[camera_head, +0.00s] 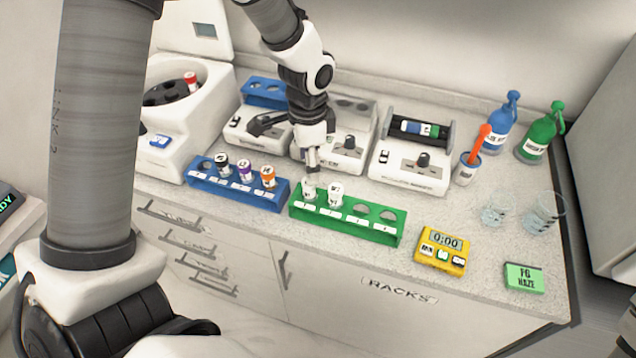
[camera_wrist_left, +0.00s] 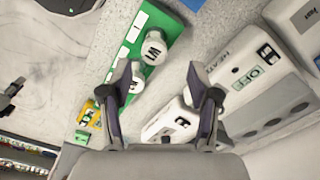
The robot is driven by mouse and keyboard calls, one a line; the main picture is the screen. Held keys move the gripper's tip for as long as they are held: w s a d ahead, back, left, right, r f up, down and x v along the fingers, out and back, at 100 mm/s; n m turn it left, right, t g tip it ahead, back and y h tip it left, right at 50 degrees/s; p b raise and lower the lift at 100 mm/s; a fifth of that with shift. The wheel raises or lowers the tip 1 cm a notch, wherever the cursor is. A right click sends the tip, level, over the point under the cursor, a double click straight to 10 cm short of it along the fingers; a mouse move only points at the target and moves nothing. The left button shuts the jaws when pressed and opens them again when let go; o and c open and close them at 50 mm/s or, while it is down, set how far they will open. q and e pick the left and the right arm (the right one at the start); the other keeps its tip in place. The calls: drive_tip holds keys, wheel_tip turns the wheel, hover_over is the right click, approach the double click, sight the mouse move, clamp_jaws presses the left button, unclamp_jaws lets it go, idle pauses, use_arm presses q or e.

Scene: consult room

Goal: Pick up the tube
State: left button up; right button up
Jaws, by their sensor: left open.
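A green rack (camera_head: 345,222) stands near the counter's front edge, with two white-capped tubes in its left holes; its right holes are empty. The left white-capped tube (camera_head: 309,190) is just below my left gripper (camera_head: 312,165), and the other white-capped tube (camera_head: 336,194) is beside it. The left gripper points down, and its fingers are spread with nothing between them in the wrist view (camera_wrist_left: 162,75). There, a lettered white cap (camera_wrist_left: 153,48) lies beyond the fingertips, nearer the left finger. Which tube is meant, I cannot tell. My right gripper is not clearly visible.
White machines (camera_head: 411,166) line the back. A yellow timer (camera_head: 441,250), a green box (camera_head: 524,278), beakers (camera_head: 497,210) and bottles (camera_head: 506,122) are to the right.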

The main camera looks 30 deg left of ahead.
sight(309, 191)
use_arm(q)
drive_tip(key=shift+s+f+p, duration=0.5)
drive_tip(key=shift+s+f, duration=0.35)
drive_tip(key=shift+f, duration=0.1)
drive_tip(key=f, duration=0.1)
drive_tip(key=w+f, duration=0.1)
drive_tip(key=f, duration=0.1)
drive_tip(key=shift+d+f, duration=0.15)
drive_tip(key=shift+w+f, duration=0.2)
drive_tip(key=shift+f, duration=0.1)
drive_tip(key=shift+s+r, duration=0.1)
drive_tip(key=shift+s, duration=0.1)
drive_tip(key=shift+c, duration=0.7)
drive_tip(key=shift+s+r, duration=0.1)
drive_tip(key=shift+s, duration=0.05)
drive_tip(key=c, duration=0.9)
use_arm(e)
drive_tip(key=shift+s+r, duration=0.25)
drive_tip(key=shift+r, duration=0.55)
